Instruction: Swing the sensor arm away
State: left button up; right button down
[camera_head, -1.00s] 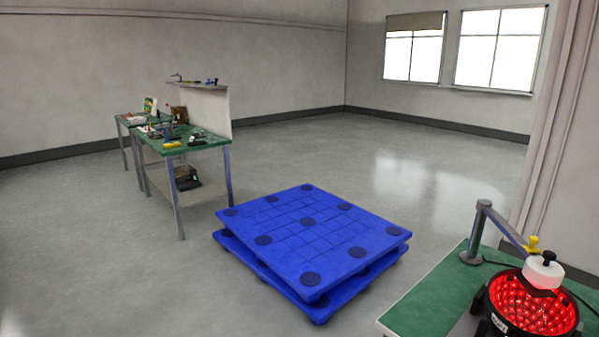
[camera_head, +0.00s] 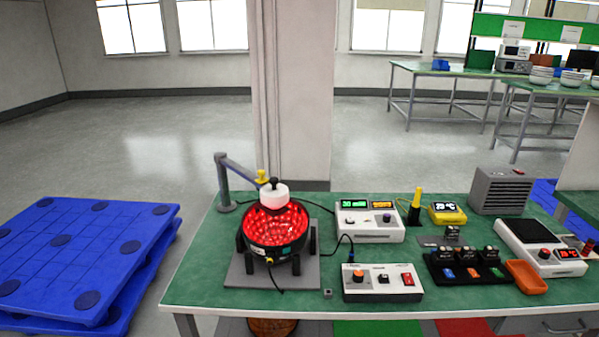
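The sensor arm (camera_head: 243,171) is a grey-blue bar on an upright post (camera_head: 223,183) at the left back of the green bench. It reaches right and toward me, with a yellow knob (camera_head: 262,176) near its end. Its end carries a white round sensor head with a black knob (camera_head: 273,192). The head sits over a round black bowl glowing red inside (camera_head: 274,235), so the arm is swung across the bowl. Whether the head touches the bowl is unclear. Neither of my grippers is in view.
The green bench (camera_head: 200,272) also holds a white meter box (camera_head: 369,222), a switch box (camera_head: 382,283), a grey box (camera_head: 501,190), a black socket tray (camera_head: 466,270) and an orange tray (camera_head: 527,277). Blue pallets (camera_head: 80,250) stand on the floor at left. A pillar (camera_head: 292,95) rises behind the bench.

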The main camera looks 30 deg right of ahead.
aim_at(273, 195)
jog(key=z, duration=0.75)
